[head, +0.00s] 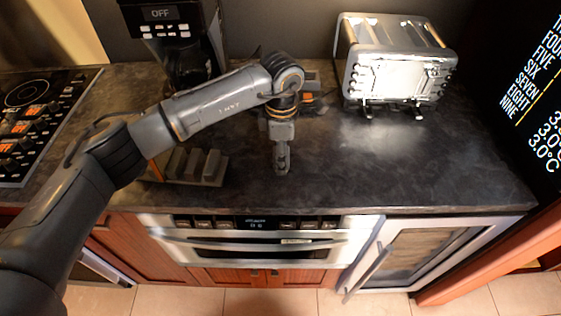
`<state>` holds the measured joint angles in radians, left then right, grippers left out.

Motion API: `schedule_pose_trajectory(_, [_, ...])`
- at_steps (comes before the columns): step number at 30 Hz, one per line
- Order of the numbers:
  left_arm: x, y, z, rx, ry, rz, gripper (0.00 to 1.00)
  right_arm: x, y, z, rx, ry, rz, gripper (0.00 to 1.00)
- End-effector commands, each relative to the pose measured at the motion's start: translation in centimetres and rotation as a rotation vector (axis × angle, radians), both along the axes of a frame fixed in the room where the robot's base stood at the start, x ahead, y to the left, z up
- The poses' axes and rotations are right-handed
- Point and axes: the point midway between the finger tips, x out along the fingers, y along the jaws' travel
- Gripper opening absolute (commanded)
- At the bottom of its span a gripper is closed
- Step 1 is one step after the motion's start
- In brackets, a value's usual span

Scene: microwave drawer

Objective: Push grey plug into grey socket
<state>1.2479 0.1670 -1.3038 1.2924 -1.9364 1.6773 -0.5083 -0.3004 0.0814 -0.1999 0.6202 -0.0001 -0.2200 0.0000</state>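My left gripper (282,168) points down over the middle of the dark counter, near its front part. Its fingers look close together, but the view is too small to tell whether they are shut or hold something. I cannot clearly make out a grey plug or a grey socket. A dark grey block with several upright slabs (196,166) stands on the counter to the left of the gripper, apart from it and partly below my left arm. My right gripper is not in view.
A silver toaster (398,62) stands at the back right and a black coffee maker (180,50) at the back left. An orange and black item (312,88) is partly hidden behind my wrist. A cooktop (40,115) lies at the left. The counter (420,165) is clear at the right.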

Motion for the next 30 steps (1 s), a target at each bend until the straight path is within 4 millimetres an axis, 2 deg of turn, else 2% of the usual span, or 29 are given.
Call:
schedule_pose_trajectory(5, [0.0, 0.0, 0.1, 0.000, 0.000, 0.000, 0.60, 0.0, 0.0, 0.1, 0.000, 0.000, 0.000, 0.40])
schedule_pose_trajectory(13, [0.0, 0.0, 0.1, 0.000, 0.000, 0.001, 0.07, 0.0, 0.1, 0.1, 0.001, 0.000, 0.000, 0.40])
schedule_pose_trajectory(14, [0.0, 0.0, 0.1, 0.000, 0.000, 0.001, 0.06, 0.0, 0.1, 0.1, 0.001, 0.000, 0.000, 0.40])
schedule_pose_trajectory(20, [0.0, 0.0, 0.4, -0.001, -0.001, 0.000, 0.05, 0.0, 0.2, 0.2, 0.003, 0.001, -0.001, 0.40])
schedule_pose_trajectory(30, [0.1, 0.0, 2.4, -0.001, -0.002, 0.001, 0.05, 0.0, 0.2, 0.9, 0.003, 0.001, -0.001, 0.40])
